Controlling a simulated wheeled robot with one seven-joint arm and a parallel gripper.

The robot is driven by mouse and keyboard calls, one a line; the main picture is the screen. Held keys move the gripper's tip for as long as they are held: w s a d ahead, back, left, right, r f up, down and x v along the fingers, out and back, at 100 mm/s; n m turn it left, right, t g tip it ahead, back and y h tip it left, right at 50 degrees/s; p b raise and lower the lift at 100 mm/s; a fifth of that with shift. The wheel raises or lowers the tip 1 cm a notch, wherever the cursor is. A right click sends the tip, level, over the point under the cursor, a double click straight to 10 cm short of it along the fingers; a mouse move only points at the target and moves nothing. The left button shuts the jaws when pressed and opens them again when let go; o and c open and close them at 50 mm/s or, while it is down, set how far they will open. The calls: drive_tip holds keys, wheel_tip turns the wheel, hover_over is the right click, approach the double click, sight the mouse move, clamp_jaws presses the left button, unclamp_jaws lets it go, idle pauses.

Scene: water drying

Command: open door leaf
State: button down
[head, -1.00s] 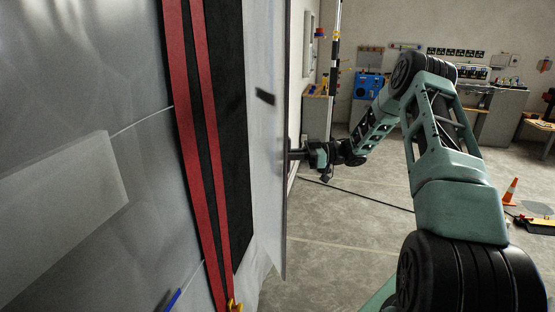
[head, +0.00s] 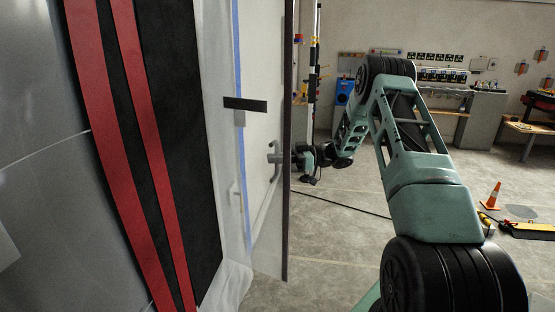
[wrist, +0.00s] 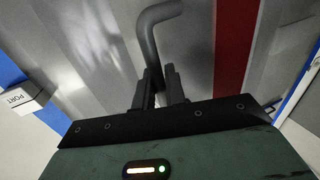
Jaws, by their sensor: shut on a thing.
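The door leaf (head: 262,95) stands in the middle of the head view, its pale face seen at a steep angle and its dark free edge (head: 287,120) upright. A lever handle (head: 274,153) shows on this face. My gripper (head: 298,157) is on the other side of the edge, at handle height, partly hidden by the leaf. In the wrist view, my gripper's two fingers (wrist: 160,88) are closed around the straight end of a bent grey handle (wrist: 152,38). A grey surface with a red stripe (wrist: 234,50) lies behind it.
A grey panel with red (head: 98,130) and black bands fills the left of the head view. Open concrete floor (head: 350,240) lies right of the leaf, with a dark cable, an orange cone (head: 491,195) and workbenches (head: 484,118) farther back.

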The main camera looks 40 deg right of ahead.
drive_tip(key=shift+w+r, duration=0.1)
idle(0.3)
drive_tip(key=c, duration=1.5)
unclamp_jaws()
drive_tip(key=shift+c, duration=0.2)
drive_tip(key=b+v, duration=0.3)
drive_tip(key=v, duration=1.4)
drive_tip(key=shift+d, duration=0.2)
